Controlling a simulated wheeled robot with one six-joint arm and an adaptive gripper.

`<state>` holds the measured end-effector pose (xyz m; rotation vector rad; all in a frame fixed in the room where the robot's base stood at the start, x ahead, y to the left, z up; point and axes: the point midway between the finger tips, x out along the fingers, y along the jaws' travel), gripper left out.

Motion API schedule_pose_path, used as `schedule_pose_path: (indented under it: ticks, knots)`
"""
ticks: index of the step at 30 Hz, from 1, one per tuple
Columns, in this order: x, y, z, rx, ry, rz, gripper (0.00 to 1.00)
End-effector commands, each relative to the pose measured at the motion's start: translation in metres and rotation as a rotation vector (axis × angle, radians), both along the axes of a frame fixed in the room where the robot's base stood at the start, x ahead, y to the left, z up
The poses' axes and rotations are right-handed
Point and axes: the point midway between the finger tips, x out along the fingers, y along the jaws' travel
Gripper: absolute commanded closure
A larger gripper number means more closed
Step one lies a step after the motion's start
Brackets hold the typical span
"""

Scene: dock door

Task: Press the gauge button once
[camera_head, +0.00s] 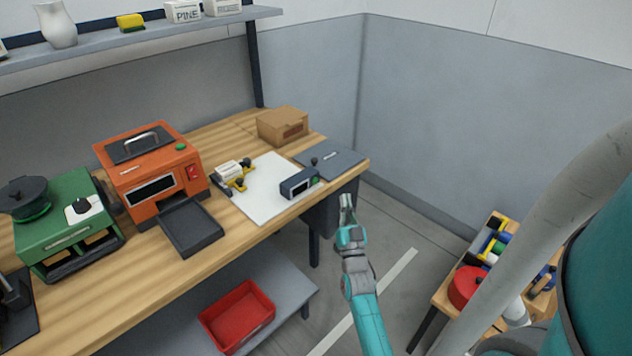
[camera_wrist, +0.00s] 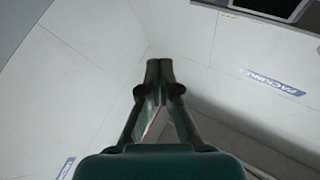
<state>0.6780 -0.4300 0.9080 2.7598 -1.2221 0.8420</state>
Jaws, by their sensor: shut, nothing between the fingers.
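The gauge (camera_head: 297,184) looks like a small dark blue-grey box with a display on its front. It sits at the right edge of a white board (camera_head: 262,207) on the wooden bench. A green button (camera_head: 315,181) shows at the right end of its front. My gripper (camera_head: 346,202) is in front of the bench's right end, to the right of and apart from the gauge, pointing up. In the wrist view my gripper's fingers (camera_wrist: 159,68) are together with nothing between them. The gauge does not show in the wrist view.
A dark flat plate with a knob (camera_head: 338,160) and a cardboard box (camera_head: 282,125) lie behind the gauge. A yellow-and-white device (camera_head: 232,174) stands left of it. An orange oven-like machine (camera_head: 155,170) is farther left. A small table (camera_head: 450,296) with items stands at right.

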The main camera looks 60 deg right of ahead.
Motion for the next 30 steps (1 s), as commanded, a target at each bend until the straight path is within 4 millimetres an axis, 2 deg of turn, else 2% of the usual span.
schedule_pose_path:
  ticks: [18,24,30]
  knots:
    - [0.068,-0.016,0.001,-0.001,-0.001,0.002,1.0]
    - [0.08,-0.019,0.0,0.0,0.0,0.001,1.0]
    - [0.083,-0.019,0.0,-0.001,0.001,0.0,1.0]
